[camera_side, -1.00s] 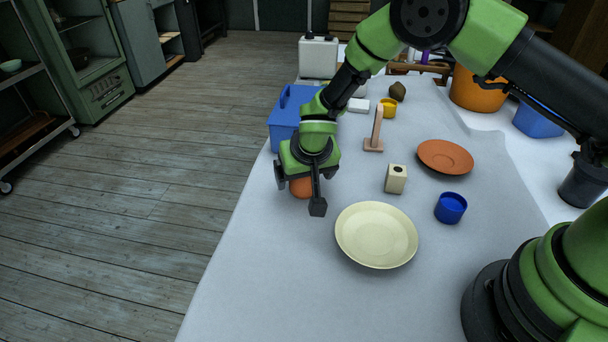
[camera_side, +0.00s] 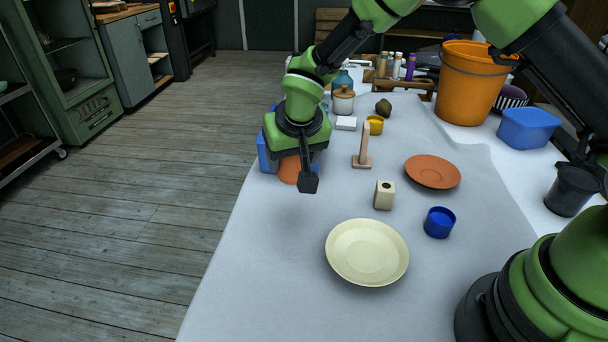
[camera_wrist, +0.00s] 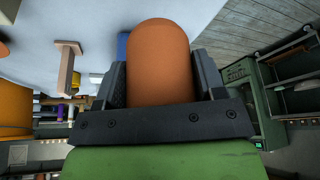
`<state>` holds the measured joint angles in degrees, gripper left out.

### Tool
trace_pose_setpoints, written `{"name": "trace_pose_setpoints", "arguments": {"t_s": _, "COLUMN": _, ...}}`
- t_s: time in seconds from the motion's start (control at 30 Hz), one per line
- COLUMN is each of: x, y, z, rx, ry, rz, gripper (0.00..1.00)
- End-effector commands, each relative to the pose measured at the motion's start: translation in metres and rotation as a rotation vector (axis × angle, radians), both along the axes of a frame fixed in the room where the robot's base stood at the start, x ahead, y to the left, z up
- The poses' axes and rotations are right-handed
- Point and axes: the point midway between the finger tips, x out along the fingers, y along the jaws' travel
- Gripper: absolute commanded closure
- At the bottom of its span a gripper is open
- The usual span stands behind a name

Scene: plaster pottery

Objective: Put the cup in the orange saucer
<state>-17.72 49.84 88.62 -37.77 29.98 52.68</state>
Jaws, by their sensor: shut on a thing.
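An orange rounded piece (camera_side: 288,168), which seems to be the cup, is between the fingers of my gripper (camera_side: 290,174), near the left edge of the cloth. In the wrist view the same orange piece (camera_wrist: 160,62) fills the space between both fingers of my gripper (camera_wrist: 162,80), which is shut on it. Its opening is not visible. The orange saucer (camera_side: 432,181) lies flat and empty on the cloth, to the right of my gripper and well apart from it.
A blue box (camera_side: 264,153) is behind my gripper. An orange bucket (camera_side: 468,88) stands at the back right.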

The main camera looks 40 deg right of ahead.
Motion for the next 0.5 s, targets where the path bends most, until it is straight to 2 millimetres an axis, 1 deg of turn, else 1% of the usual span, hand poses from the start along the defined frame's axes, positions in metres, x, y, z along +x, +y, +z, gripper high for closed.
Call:
{"name": "trace_pose_setpoints", "arguments": {"t_s": 0.03, "x": 0.001, "y": 0.000, "z": 0.007, "rx": 0.002, "ry": -0.005, "rz": 0.000, "gripper": 0.64}}
{"name": "trace_pose_setpoints", "arguments": {"t_s": 0.1, "x": 0.000, "y": 0.000, "z": 0.012, "rx": 0.002, "ry": -0.002, "rz": 0.000, "gripper": 0.64}}
{"name": "trace_pose_setpoints", "arguments": {"t_s": 0.17, "x": 0.000, "y": 0.000, "z": 0.014, "rx": 0.001, "ry": -0.001, "rz": -0.001, "gripper": 0.64}}
{"name": "trace_pose_setpoints", "arguments": {"t_s": 0.27, "x": 0.001, "y": -0.008, "z": 0.015, "rx": 0.000, "ry": 0.000, "rz": -0.035, "gripper": 0.64}}
{"name": "trace_pose_setpoints", "arguments": {"t_s": 0.37, "x": 0.002, "y": -0.030, "z": 0.015, "rx": 0.000, "ry": 0.000, "rz": -0.139, "gripper": 0.64}}
{"name": "trace_pose_setpoints", "arguments": {"t_s": 0.47, "x": 0.000, "y": -0.069, "z": 0.016, "rx": 0.001, "ry": 0.001, "rz": -0.325, "gripper": 0.64}}
{"name": "trace_pose_setpoints", "arguments": {"t_s": 0.5, "x": -0.002, "y": -0.088, "z": 0.016, "rx": 0.000, "ry": 0.000, "rz": -0.419, "gripper": 0.64}}
